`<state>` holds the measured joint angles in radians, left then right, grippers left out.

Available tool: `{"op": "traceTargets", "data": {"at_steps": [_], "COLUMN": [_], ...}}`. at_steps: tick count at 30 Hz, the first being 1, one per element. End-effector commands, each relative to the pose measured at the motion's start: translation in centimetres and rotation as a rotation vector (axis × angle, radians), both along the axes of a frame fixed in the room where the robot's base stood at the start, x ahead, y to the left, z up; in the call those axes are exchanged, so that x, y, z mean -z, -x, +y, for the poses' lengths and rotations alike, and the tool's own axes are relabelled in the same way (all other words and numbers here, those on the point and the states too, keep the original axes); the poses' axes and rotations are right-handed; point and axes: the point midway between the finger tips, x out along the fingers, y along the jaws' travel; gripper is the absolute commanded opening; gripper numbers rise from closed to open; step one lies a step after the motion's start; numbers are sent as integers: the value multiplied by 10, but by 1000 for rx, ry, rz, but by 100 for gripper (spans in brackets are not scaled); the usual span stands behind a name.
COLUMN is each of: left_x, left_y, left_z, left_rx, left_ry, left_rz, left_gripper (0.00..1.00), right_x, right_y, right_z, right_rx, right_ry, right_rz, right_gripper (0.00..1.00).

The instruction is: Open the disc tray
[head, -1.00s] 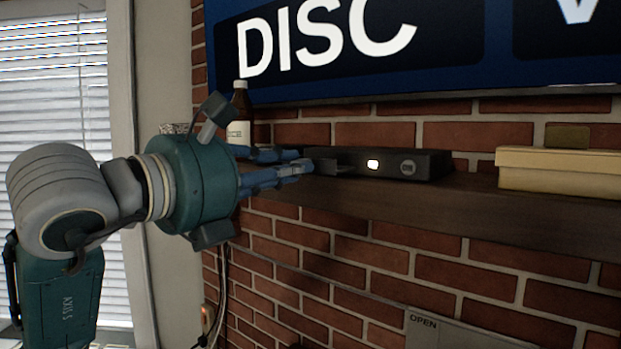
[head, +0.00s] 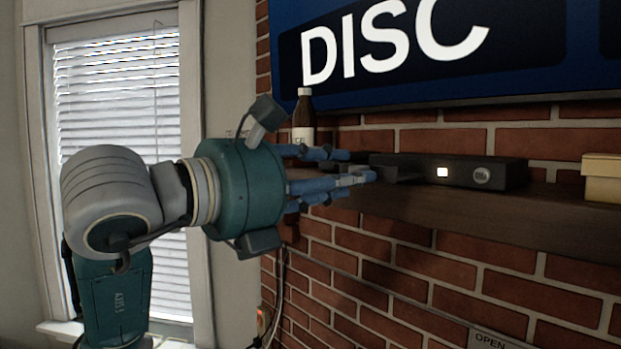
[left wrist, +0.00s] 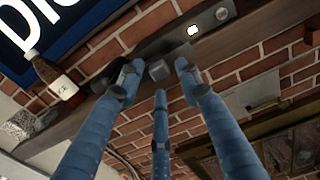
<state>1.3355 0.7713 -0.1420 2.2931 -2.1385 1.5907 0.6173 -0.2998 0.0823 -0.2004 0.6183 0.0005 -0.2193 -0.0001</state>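The black disc player (head: 510,174) stands on a dark wooden shelf, with a lit white button and a round button on its front. A dark tray-like piece (head: 398,173) juts from its left part; it also shows in the left wrist view (left wrist: 158,70). My left gripper (head: 362,165) reaches in from the left with its blue fingers at that piece. The fingers are spread apart in the left wrist view (left wrist: 157,75), with the piece between their tips. I cannot tell whether they touch it. My right gripper is not in view.
A brown bottle (head: 303,112) stands on the shelf behind my left gripper. A cream box (head: 602,178) sits right of the player. The shelf (head: 450,212) runs along a brick wall, with a blue screen (head: 420,50) reading "DISC" above. A window (head: 120,110) is at left.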

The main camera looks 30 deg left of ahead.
Motion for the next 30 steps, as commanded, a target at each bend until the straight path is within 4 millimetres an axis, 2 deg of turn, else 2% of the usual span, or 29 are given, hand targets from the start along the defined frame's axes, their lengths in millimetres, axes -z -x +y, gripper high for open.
{"op": "traceTargets", "data": {"at_steps": [9, 15, 21, 30], "left_x": [-1, -1, 0, 0], "left_y": [62, 92, 103, 103], "left_z": [24, 35, 38, 38], "left_rx": [-7, -5, -2, -2], "left_ry": [-2, 0, 1, 1], "left_rz": [-7, -4, -2, -2], "left_gripper": [35, 35, 35, 35], "right_x": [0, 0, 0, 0], "right_y": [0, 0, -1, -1], "right_z": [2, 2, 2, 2], "right_rx": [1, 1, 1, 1], "right_ry": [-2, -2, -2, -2], "right_rz": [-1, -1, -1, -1], "right_gripper": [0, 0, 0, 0]}}
